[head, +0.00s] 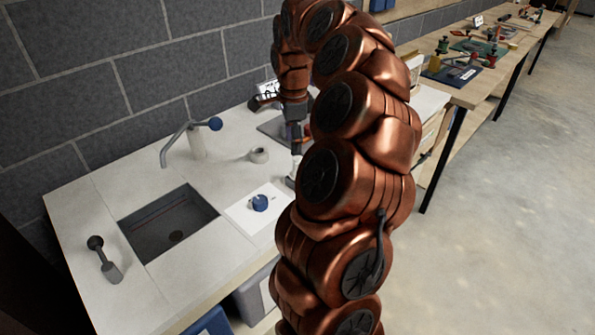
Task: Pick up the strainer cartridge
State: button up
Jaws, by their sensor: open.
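My gripper (296,150) points down over the right part of the white counter, partly hidden behind my own copper arm. Its fingers are small in this view. It is open, and I see nothing held in it. No piece can be told for sure as the strainer cartridge. A short white hollow cylinder (259,155) stands on the counter just left of my gripper, apart from it. A small pale piece (291,182) shows below the gripper, mostly covered by the arm.
A grey sink basin (170,222) is set into the counter, with a blue-knobbed faucet (196,142) behind it. A blue knob (260,203) sits on a white plate. A black-knobbed lever (104,258) is at left. A long workbench (468,92) with tools runs back right.

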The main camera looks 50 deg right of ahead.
aim_at(298, 158)
jog(key=shift+d+f, duration=0.2)
jog(key=shift+d, duration=0.05)
notch_tip(298, 158, down, 2)
jog(key=shift+s+p, duration=0.1)
jog(key=shift+p, duration=0.3)
jog(key=shift+s+f+p, duration=0.25)
jog(key=shift+f+p, duration=0.35)
jog(key=shift+f, duration=0.55)
jog(key=shift+s+f+p, duration=0.2)
jog(key=shift+f+p, duration=0.4)
jog(key=shift+f, duration=1)
grip_shut()
